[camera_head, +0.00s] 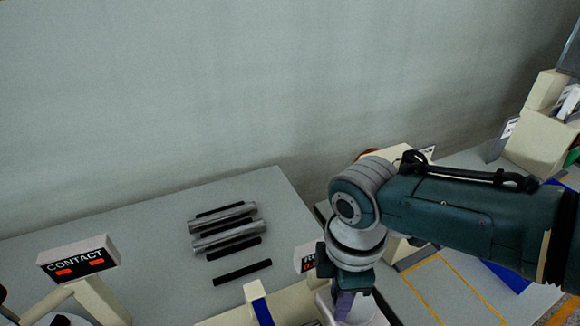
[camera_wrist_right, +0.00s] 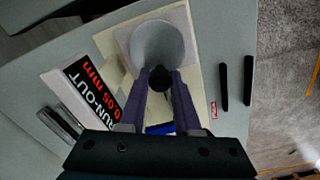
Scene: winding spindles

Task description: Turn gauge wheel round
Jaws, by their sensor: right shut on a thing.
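The gauge wheel (camera_wrist_right: 150,42), a pale grey round piece, shows at the top middle of the right wrist view, on a cream base. A small dark knob (camera_wrist_right: 160,79) stands at its near edge. My right gripper (camera_wrist_right: 160,88) has its two purple fingers on either side of this knob and is shut on it. In the head view my right gripper (camera_head: 346,300) points down at the bottom, and my arm hides much of the gauge. A display (camera_wrist_right: 92,90) beside the wheel reads "RUN-OUT 0.05 mm". My left gripper is not in view.
Two silver spindles (camera_head: 228,235) lie among black slots (camera_head: 242,272) on the grey table (camera_head: 150,220). A "CONTACT" box (camera_head: 78,260) with red marks stands at left. Cream blocks (camera_head: 540,145) stand at far right. The table behind the spindles is clear.

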